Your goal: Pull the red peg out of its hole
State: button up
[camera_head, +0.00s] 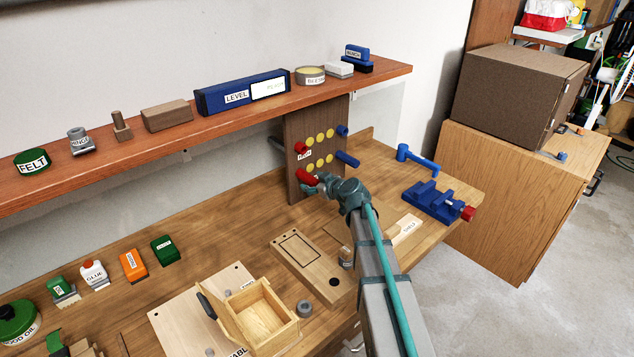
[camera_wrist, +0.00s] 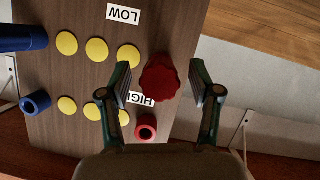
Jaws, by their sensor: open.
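The dark brown peg board (camera_head: 296,192) stands upright under the shelf and fills much of the wrist view (camera_wrist: 75,20). A red peg (camera_head: 307,178) with a scalloped head sticks out of its lower part, by the LOW label; it also shows in the wrist view (camera_wrist: 160,75). My gripper (camera_head: 321,183) is at this peg, with its fingers apart on either side of the red head and gaps visible in the wrist view. A second red piece (camera_head: 300,148), round with a dark centre, sits by the HIGH label (camera_wrist: 146,127). The lower peg's hole is hidden behind its head.
Two blue pegs (camera_head: 347,158) and several yellow discs (camera_head: 320,138) are on the same board. The shelf (camera_head: 392,76) runs just above. A blue vise (camera_head: 432,203) and a wooden block (camera_head: 305,262) lie on the bench. Open space lies right of the board.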

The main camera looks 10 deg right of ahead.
grip_shut()
dwell(0.6)
jog(key=shift+s, duration=0.15)
jog(key=shift+s+d+b, duration=0.55)
jog(key=shift+s+b, duration=0.4)
jog(key=shift+s+d+b, duration=0.55)
jog(key=shift+s+b, duration=0.35)
